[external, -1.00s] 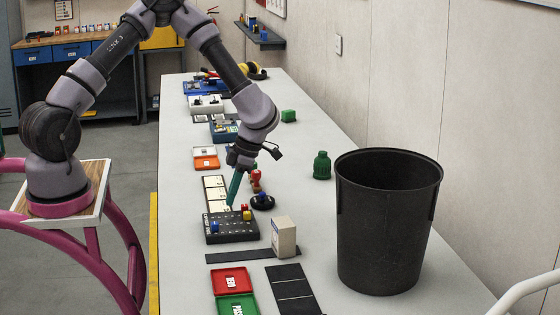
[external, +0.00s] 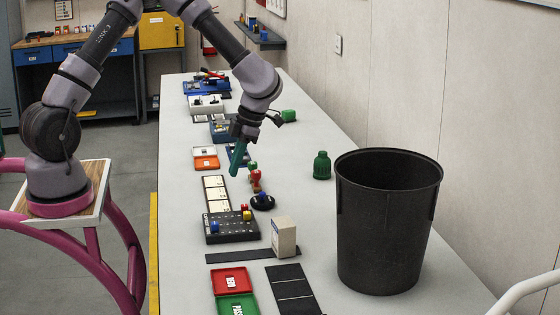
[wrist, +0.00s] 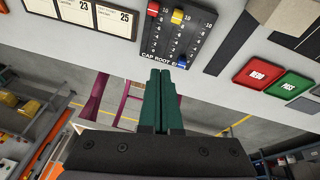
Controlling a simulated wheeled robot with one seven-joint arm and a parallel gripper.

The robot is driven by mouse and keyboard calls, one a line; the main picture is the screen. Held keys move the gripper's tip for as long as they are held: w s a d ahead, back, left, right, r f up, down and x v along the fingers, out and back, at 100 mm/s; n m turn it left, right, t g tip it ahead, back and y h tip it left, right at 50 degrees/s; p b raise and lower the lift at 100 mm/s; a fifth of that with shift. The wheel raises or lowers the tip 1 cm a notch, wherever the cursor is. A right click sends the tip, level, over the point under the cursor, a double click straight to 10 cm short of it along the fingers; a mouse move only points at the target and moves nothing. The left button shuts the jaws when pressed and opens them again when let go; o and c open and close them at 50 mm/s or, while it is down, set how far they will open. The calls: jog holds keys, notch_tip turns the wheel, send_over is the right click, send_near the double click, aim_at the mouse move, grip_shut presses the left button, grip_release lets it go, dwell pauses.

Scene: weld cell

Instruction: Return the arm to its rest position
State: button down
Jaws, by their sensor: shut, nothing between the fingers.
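My gripper (external: 236,158) has teal fingers and hangs above the long grey table (external: 310,180), over the area behind the black cap board and near the orange tray. In the wrist view my gripper (wrist: 160,80) has its two fingers pressed together with nothing between them. The fingertips point toward the black board with coloured pegs (wrist: 178,35), which lies some way off. In the external view this black board (external: 232,228) carries a blue and a yellow piece. My arm reaches from its pink-ringed base at the left over the table.
A tall black bin (external: 385,225) stands at the right, with a green bottle (external: 321,166) beside it. A white box (external: 284,237), a red tray (external: 232,281) and a green tray (external: 238,304) are nearer. Red figures (external: 256,181) stand close to my gripper.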

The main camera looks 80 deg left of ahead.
jog(key=s+r+n+t+y, duration=0.2)
jog(key=s+r+n, duration=0.2)
jog(key=r+n, duration=0.45)
jog(key=s+r+n+t+y, duration=0.1)
jog(key=s+r+n+t, duration=0.2)
jog(key=s+r+n, duration=0.5)
jog(key=s+d+r+n+t+h, duration=0.1)
jog(key=s+r+n+t, duration=0.4)
jog(key=s+r+n, duration=0.3)
notch_tip(320, 180, up, 4)
jog(key=n, duration=0.5)
jog(key=shift+s+f+t+h, duration=0.15)
jog(key=shift+s+t+h, duration=0.2)
jog(key=shift+t+h, duration=0.05)
jog(key=shift+d, duration=0.1)
dwell(0.4)
